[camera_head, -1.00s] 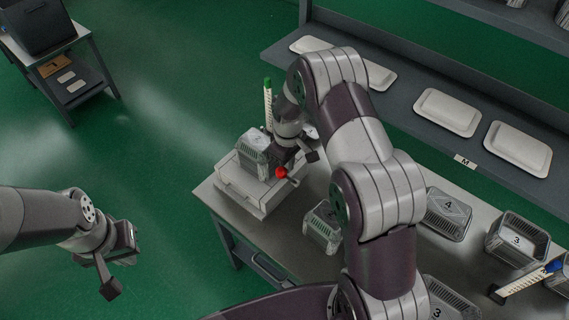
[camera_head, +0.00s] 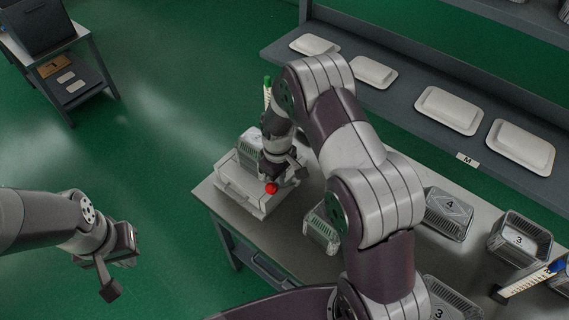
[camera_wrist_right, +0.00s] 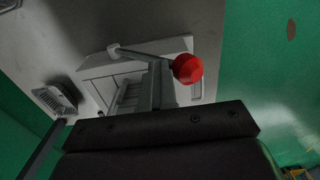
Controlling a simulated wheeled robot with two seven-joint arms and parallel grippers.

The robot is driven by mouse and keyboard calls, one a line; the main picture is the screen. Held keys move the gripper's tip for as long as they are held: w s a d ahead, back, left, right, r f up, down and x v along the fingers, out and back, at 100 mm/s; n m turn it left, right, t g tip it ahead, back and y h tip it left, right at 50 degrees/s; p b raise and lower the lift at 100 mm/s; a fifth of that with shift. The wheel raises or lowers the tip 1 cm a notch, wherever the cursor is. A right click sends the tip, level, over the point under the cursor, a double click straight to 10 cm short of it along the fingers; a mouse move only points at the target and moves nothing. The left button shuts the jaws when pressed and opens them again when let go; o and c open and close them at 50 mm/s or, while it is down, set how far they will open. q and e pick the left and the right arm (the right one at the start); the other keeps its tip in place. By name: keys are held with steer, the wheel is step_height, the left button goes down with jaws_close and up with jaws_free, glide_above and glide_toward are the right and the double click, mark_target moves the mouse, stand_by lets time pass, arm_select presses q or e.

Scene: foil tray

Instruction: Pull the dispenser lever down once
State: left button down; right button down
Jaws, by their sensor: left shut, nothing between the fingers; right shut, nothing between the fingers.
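The dispenser (camera_head: 249,200) is a pale box-like unit at the left end of the table. Its lever ends in a red ball knob (camera_head: 271,188), which sits low at the front of the unit. In the right wrist view the red knob (camera_wrist_right: 187,68) is on a thin rod running left to a pivot. My right gripper (camera_head: 284,168) is shut, right at the lever and just above the knob; I cannot tell whether it touches. It hides part of the dispenser and the foil tray (camera_head: 246,145) on it. My left gripper (camera_head: 110,290) is shut and empty, over the floor.
Foil trays lie on the table to the right: one near the dispenser (camera_head: 320,232), others numbered 4 (camera_head: 449,214) and 3 (camera_head: 519,242). A shelf (camera_head: 400,88) with several white lids runs behind. A small side table (camera_head: 75,75) stands far left.

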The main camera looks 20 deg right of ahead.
mark_target(273, 184)
steer(key=shift+s+a+f, duration=0.2)
steer(key=shift+a+f, duration=0.15)
steer(key=shift+f, duration=0.05)
steer(key=shift+f, duration=0.1)
steer(key=shift+s+a+f+b, duration=0.2)
steer(key=shift+a+f+b, duration=0.2)
steer(key=shift+f, duration=0.1)
steer(key=shift+s+a+f+b, duration=0.25)
steer(key=shift+f+b, duration=0.1)
steer(key=shift+f, duration=0.15)
steer(key=shift+w+d+r, duration=0.1)
steer(key=shift+r, duration=0.1)
steer(key=w+d+r+p, duration=0.3)
steer(key=w+d+r, duration=0.2)
steer(key=d, duration=0.4)
steer(key=shift+w+d+r+p, duration=0.15)
steer(key=shift+w+r+p, duration=0.15)
steer(key=shift+r, duration=0.55)
steer(key=shift+r, duration=0.1)
